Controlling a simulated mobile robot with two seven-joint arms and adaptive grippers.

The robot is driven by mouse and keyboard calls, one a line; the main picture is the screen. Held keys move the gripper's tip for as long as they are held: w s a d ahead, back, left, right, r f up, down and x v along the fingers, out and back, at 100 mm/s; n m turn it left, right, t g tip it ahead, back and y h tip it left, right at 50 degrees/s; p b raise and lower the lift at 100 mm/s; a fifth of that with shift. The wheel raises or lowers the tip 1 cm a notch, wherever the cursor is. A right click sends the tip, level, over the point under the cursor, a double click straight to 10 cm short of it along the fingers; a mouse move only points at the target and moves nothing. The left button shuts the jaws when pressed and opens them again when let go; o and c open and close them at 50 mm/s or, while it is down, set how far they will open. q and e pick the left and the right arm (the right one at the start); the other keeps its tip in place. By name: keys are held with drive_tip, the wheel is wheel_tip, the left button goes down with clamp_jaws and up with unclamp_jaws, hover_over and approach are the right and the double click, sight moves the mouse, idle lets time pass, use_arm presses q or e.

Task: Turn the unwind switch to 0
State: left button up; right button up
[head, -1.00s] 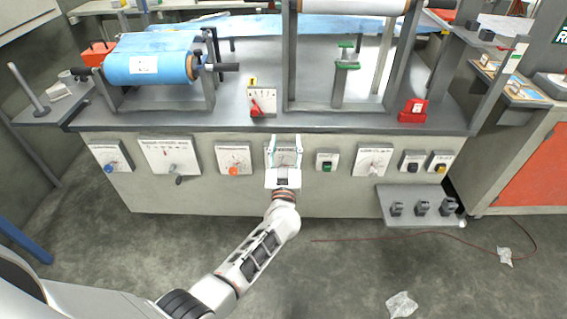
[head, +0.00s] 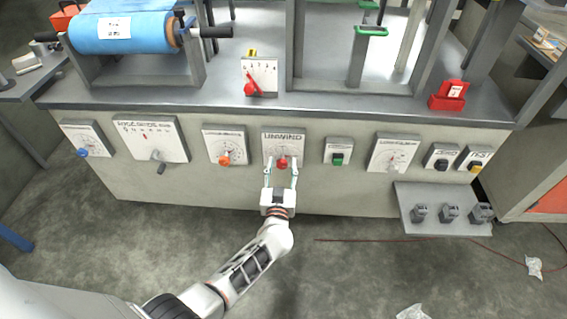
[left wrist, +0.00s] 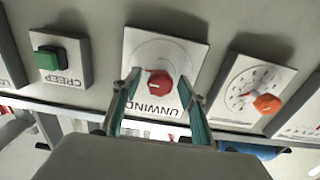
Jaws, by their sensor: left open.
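The unwind switch (head: 283,163) is a red knob on a white plate (head: 284,140) marked UNWIND, on the front of the machine. In the left wrist view the red knob (left wrist: 160,84) shows upside down, with the word UNWIND below it. My left gripper (head: 281,170) is open, its two fingers pointing at the plate, one on each side of the knob. In the left wrist view the fingertips (left wrist: 163,84) flank the knob with gaps; I cannot tell how deep they reach. The knob's exact setting is too small to read. My right gripper is not in view.
An orange knob (head: 224,160) is on the panel left of the unwind plate, and a green CREEP button (head: 338,158) is right of it. A grey shelf (head: 440,229) with small dark parts juts out at the lower right. The floor in front is mostly clear.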

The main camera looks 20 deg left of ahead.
use_arm(q)
drive_tip(key=shift+w+a+f, duration=0.1)
drive_tip(key=shift+w+a, duration=0.1)
drive_tip(key=shift+w, duration=0.5)
drive_tip(key=c, duration=1.1)
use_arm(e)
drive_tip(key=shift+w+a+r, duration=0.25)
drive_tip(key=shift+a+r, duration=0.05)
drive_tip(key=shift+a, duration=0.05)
